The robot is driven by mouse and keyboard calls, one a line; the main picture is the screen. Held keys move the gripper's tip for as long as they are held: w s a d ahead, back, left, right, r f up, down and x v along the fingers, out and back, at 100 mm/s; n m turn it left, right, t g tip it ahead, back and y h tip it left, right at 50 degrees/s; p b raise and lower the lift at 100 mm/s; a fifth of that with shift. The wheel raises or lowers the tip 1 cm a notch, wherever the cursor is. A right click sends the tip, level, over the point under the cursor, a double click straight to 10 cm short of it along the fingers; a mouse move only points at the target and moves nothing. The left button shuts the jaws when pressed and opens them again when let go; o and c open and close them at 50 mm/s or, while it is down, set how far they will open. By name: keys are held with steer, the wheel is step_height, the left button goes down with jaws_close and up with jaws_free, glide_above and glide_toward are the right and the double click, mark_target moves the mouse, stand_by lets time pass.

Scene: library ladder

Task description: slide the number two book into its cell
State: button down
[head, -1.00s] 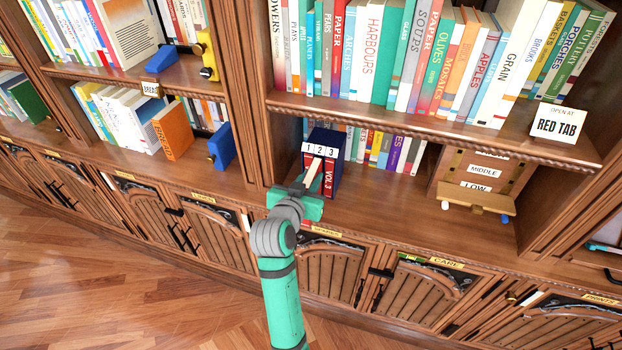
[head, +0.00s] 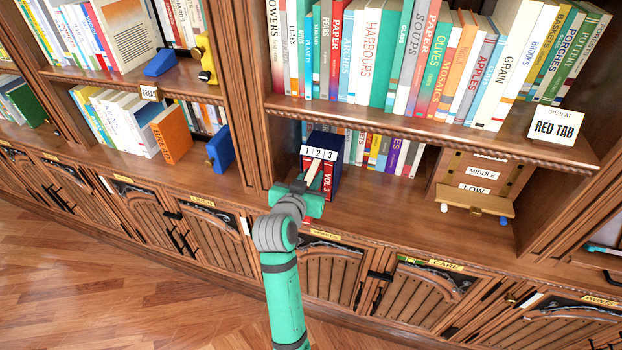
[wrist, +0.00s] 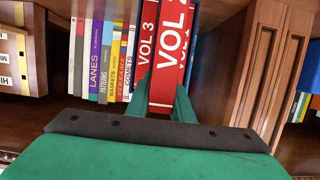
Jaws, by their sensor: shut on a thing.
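The number two book, with a red "VOL 2" spine (wrist: 172,45), stands upright between my gripper's green fingers (wrist: 164,100) in the wrist view. It sticks out toward me past the neighbouring "VOL 3" book (wrist: 146,40). In the head view, a dark blue case (head: 324,141) with cell labels 1, 2 and 3 stands on the lower shelf. The pale top of the held book (head: 314,177) shows at the case's front, below label 2. My gripper (head: 307,192) is shut on it. VOL 3 (head: 328,180) sits in the right cell. How deep the held book reaches is hidden.
A row of books (head: 385,152) stands right of the case. A wooden box marked "MIDDLE" and "LOW" (head: 470,177) is further right, with bare shelf (head: 390,198) between. A thick wooden upright (head: 248,100) is close on the left. Another shelf (head: 420,130) runs overhead.

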steer(key=shift+w+d, duration=0.3)
steer(key=shift+w, duration=0.55)
steer(key=c, duration=1.5)
jaws_free()
steer(key=v, duration=1)
steer(key=shift+s+a+r, duration=0.1)
steer(key=shift+s, duration=0.25)
